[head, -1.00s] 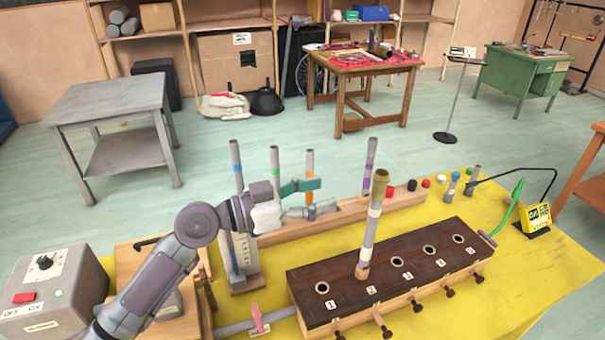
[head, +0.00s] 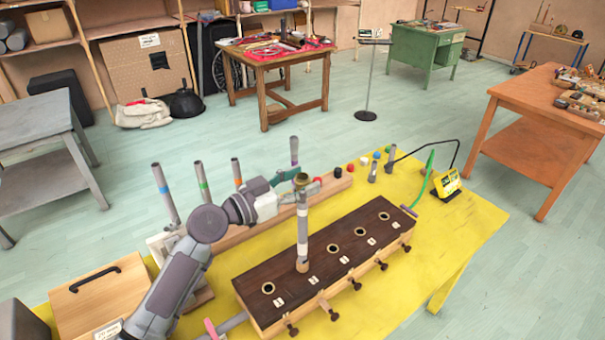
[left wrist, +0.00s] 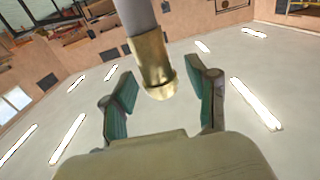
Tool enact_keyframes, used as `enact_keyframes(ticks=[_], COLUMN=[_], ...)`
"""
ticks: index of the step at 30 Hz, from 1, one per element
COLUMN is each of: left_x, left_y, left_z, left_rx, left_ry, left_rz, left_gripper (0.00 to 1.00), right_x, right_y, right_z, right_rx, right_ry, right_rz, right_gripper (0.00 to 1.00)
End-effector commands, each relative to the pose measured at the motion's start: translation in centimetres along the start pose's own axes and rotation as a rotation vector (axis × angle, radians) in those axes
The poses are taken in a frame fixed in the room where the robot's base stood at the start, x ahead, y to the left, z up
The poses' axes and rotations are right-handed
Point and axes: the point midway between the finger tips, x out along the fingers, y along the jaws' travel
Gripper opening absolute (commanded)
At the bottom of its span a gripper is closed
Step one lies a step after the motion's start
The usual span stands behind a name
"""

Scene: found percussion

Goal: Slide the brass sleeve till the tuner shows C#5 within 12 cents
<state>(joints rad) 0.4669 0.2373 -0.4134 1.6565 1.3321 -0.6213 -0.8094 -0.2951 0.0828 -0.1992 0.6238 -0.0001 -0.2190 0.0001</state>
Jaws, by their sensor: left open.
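The brass sleeve (head: 301,179) caps the top of a grey pipe (head: 302,222), which stands upright in the dark wooden wind chest (head: 335,246). My left gripper (head: 301,187) is open at the sleeve's height. In the left wrist view the sleeve (left wrist: 152,66) hangs between the spread teal fingers of the gripper (left wrist: 160,80), with a gap on both sides. The yellow tuner (head: 447,183) stands at the mat's right end; its reading is too small to make out. My right gripper is out of view.
Other pipes with blue (head: 165,192), green (head: 202,182) and orange (head: 237,172) bands stand behind my left arm in a wooden rack (head: 262,220). Several coloured caps lie toward the back of the yellow mat (head: 400,285). The mat's front right is clear.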

Motion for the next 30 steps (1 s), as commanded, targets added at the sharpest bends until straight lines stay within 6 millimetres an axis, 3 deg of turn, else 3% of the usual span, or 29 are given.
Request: enact_keyframes(ticks=[11, 22, 30], left_x=[0.62, 0.58, 0.57], left_y=[0.01, 0.01, -0.01], left_z=[0.02, 0.03, -0.13], left_rx=[0.002, 0.001, 0.001], left_ry=[0.0, -0.001, -0.001], left_rz=[0.0, 0.0, 0.0], left_gripper=[0.59, 0.0, 0.0], right_x=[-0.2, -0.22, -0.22], right_y=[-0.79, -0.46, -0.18], right_z=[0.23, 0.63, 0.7], right_rx=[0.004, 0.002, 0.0], right_ry=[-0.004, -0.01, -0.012], right_rz=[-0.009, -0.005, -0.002], right_gripper=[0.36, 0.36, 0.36])
